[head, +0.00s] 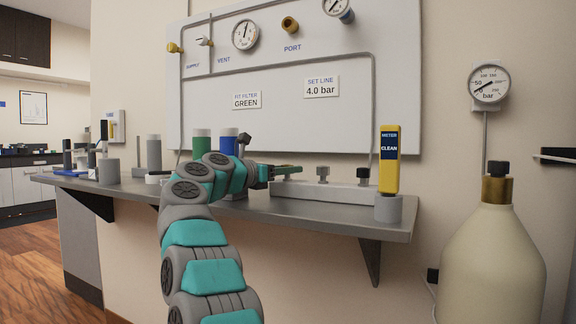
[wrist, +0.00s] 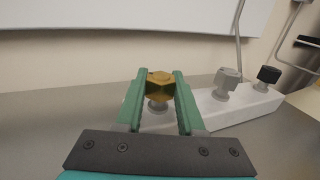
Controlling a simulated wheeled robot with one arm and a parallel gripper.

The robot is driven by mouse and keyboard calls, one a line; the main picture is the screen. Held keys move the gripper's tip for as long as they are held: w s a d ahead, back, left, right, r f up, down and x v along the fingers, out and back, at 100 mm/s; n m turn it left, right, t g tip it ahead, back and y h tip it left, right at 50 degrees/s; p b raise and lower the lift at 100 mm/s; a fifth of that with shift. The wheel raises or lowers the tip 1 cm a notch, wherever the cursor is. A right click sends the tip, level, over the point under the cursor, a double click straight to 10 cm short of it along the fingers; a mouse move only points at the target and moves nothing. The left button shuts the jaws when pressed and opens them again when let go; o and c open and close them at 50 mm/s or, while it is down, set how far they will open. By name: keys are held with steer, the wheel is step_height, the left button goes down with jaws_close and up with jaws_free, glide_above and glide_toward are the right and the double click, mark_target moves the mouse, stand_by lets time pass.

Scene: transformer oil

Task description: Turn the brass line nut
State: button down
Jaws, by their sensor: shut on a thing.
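The brass line nut (wrist: 160,86) is a gold hexagonal piece on a stem of the pale block. In the wrist view it sits between the two green fingers of my gripper (wrist: 160,92), which are shut on it. In the head view my gripper (head: 285,171) reaches rightward to the left end of the pale block (head: 335,191) on the shelf. There the nut is mostly hidden by the fingers.
The block also carries a grey fitting (wrist: 229,82) and a black-topped one (wrist: 268,77). A yellow meter (head: 389,160) stands on a grey holder to the right. Green (head: 201,143) and blue (head: 228,142) cylinders stand behind my arm. A large cream tank (head: 492,255) stands at the right.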

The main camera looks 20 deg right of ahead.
steer(key=shift+m+g, duration=0.3)
steer(key=shift+g, duration=0.2)
steer(key=c, duration=0.5)
jaws_free()
steer(key=shift+a, duration=0.1)
steer(key=shift+b+v, duration=0.45)
steer(key=shift+v, duration=3.5)
steer(key=shift+s, duration=0.1)
